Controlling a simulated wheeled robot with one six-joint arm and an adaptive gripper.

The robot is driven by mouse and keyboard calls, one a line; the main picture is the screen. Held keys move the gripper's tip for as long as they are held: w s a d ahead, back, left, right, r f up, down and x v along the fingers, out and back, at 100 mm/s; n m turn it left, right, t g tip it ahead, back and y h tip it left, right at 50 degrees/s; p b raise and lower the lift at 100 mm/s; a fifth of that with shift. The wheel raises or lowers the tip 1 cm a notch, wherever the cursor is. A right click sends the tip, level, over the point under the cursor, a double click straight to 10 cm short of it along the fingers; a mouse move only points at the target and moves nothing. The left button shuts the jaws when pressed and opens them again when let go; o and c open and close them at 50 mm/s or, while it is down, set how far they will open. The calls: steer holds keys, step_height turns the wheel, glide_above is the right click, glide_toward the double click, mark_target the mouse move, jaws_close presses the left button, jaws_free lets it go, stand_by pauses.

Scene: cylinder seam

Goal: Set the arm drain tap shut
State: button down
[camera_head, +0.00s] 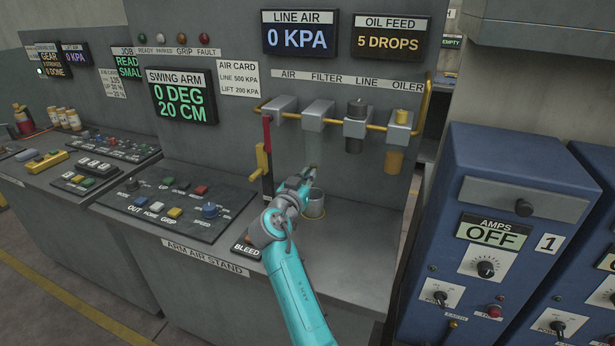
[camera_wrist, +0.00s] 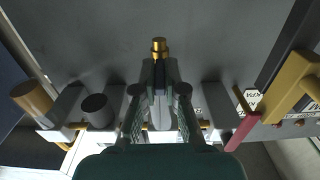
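The drain tap (camera_wrist: 159,47) is a small brass piece at the end of the grey filter bowl in the wrist view, which shows the unit upside down. The filter (camera_head: 317,113) hangs on the yellow pipe in the head view; its tap is not clear there. My gripper (camera_head: 309,172) is just below the filter in the head view. In the wrist view my gripper (camera_wrist: 159,91) is open, with one finger on each side of the filter bowl. I cannot tell whether the fingers touch it. The tap's setting is too small to read.
A red-handled line valve (camera_head: 267,150) and yellow handle (camera_head: 262,160) stand left of the filter. The regulator (camera_head: 356,122) and oiler (camera_head: 397,130) hang right. A grey cup (camera_head: 314,204) stands below on the bench. LINE AIR (camera_head: 298,36) reads 0 KPA.

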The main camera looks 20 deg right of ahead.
steer(key=shift+s+d+y, duration=0.1)
steer(key=shift+y, duration=0.2)
steer(key=shift+d+f+n+y, duration=0.1)
steer(key=shift+d+n+y, duration=0.8)
steer(key=shift+n+y, duration=2.1)
steer(key=shift+d+r+n+y, duration=0.1)
steer(key=shift+d+n+y, duration=0.85)
steer(key=shift+n+y, duration=2.05)
steer(key=shift+d+f+n+y, duration=0.1)
steer(key=shift+d+n+y, duration=1.05)
steer(key=shift+y, duration=3.35)
steer(key=shift+w+a+n+g+y, duration=0.2)
steer(key=shift+a+n+g+y, duration=0.1)
steer(key=shift+n+g, duration=0.15)
steer(key=c, duration=1.3)
jaws_free()
steer(key=shift+o, duration=0.3)
steer(key=shift+d, duration=0.1)
steer(key=shift+t, duration=0.25)
